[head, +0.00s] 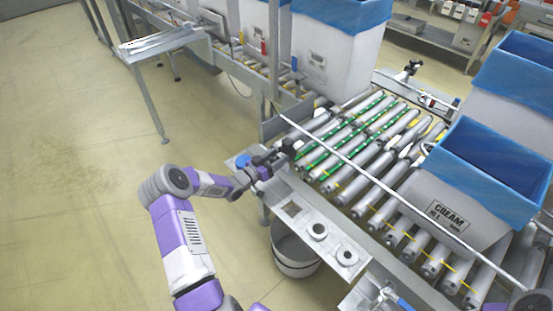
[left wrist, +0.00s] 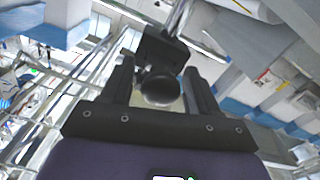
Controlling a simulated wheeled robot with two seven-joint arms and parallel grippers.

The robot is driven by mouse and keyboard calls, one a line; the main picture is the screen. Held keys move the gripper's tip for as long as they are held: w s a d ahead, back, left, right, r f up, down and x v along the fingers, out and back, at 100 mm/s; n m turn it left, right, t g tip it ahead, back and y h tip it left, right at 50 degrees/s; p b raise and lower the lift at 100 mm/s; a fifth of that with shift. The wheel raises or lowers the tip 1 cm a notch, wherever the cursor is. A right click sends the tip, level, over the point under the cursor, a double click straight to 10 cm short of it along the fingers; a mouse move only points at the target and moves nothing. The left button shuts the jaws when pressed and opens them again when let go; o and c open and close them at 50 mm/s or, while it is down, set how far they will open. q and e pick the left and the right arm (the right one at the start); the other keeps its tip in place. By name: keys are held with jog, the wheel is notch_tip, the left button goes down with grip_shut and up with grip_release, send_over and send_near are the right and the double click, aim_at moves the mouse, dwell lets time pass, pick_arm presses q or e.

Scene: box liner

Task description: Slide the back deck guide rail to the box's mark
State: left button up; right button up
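A thin pale guide rail (head: 352,163) runs slantwise over the roller deck, between my left arm and the boxes. A dark clamp block with a round knob (head: 289,146) sits near its left end. My left gripper (head: 268,163) is at this clamp. In the left wrist view the fingers stand on either side of the round black knob (left wrist: 160,90), with a narrow gap on the left; they look open around it. The dark block (left wrist: 160,47) and a metal rod (left wrist: 180,17) are beyond. A dark part at the bottom right corner may be my right gripper (head: 532,302); its fingers are unclear.
Rollers (head: 375,185) carry green and yellow bands. A blue-lined box labelled CREAM (head: 447,215) stands on the deck at right. Another lined box (head: 335,60) stands behind. A perforated metal shelf (head: 320,232) fronts the deck, above a bucket (head: 293,252). Open floor lies left.

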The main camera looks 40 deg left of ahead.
pick_arm(q)
jog(key=p+v, duration=0.1)
jog(key=v, duration=0.6)
jog(key=shift+s+p, duration=0.3)
jog(key=shift+p, duration=0.05)
pick_arm(e)
jog(key=shift+r, duration=0.9)
pick_arm(q)
jog(key=shift+f, duration=0.1)
